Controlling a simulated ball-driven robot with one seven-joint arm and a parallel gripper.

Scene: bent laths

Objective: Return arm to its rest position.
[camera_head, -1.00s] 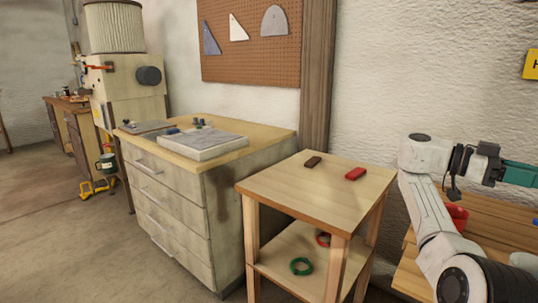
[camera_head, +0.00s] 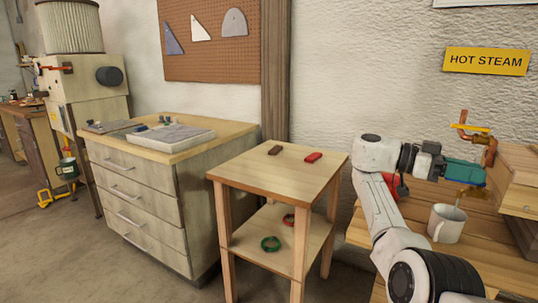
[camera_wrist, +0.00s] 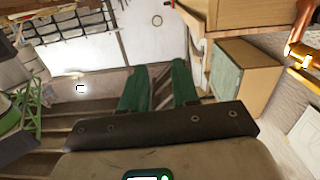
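My gripper (camera_wrist: 160,72) shows in the wrist view as two green fingers with a gap between them, and nothing is held. In the head view my arm is bent at the right, with the green gripper body (camera_head: 463,173) pointing right above a wooden bench (camera_head: 376,226). The fingertips are hard to make out in that view. A white mug (camera_head: 446,224) stands on the bench below and left of the gripper's far end.
Brass pipework with a yellow handle (camera_head: 470,128) rises close beside the gripper. A wooden box (camera_head: 519,195) is at the right edge. A small table (camera_head: 262,175) with a dark block (camera_head: 275,150) and a red block (camera_head: 313,157) stands left of my arm.

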